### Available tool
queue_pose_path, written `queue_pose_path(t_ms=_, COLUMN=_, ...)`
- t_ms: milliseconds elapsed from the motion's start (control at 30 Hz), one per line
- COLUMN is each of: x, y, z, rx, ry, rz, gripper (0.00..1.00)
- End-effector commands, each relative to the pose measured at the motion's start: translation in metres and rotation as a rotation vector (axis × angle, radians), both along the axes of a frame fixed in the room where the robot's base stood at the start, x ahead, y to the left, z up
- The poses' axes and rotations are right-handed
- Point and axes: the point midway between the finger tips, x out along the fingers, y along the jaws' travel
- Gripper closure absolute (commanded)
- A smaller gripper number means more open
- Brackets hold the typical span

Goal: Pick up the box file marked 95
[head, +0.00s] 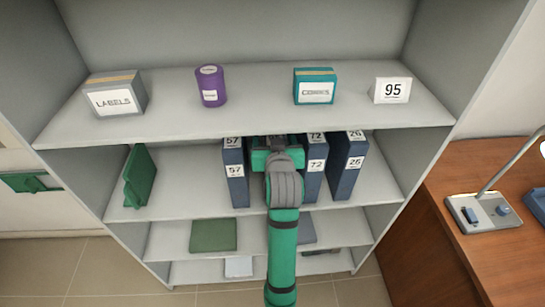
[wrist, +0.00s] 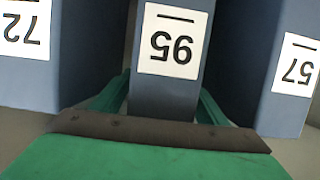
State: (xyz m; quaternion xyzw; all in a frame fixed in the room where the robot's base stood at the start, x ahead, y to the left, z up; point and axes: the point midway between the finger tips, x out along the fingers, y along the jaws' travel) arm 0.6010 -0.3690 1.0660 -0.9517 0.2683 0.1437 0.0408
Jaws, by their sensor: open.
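The box file marked 95 (wrist: 168,85) is a dark blue upright file with a white label, upside down in the wrist view. My gripper (wrist: 160,105) is open, with one green finger at each side of this file; I cannot tell whether they touch it. In the head view my gripper (head: 275,155) reaches into the second shelf and hides the file marked 95, between the file marked 57 (head: 235,185) and the file marked 72 (head: 314,182).
The file marked 26 (head: 347,175) stands at the right of the row. A green file (head: 139,178) leans at the left. A white 95 sign (head: 391,91) stands on the shelf above, with boxes and a purple can (head: 211,87). A wooden desk (head: 490,170) is at the right.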

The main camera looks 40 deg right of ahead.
Motion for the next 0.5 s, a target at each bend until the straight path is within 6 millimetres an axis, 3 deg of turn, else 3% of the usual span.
queue_pose_path(t_ms=333, x=0.0059, y=-0.0046, z=-0.0024, rx=0.0, ry=0.0, rz=-0.001, gripper=0.33)
queue_pose_path(t_ms=500, x=0.0058, y=-0.0045, z=-0.0025, rx=0.0, ry=0.0, rz=-0.001, gripper=0.73)
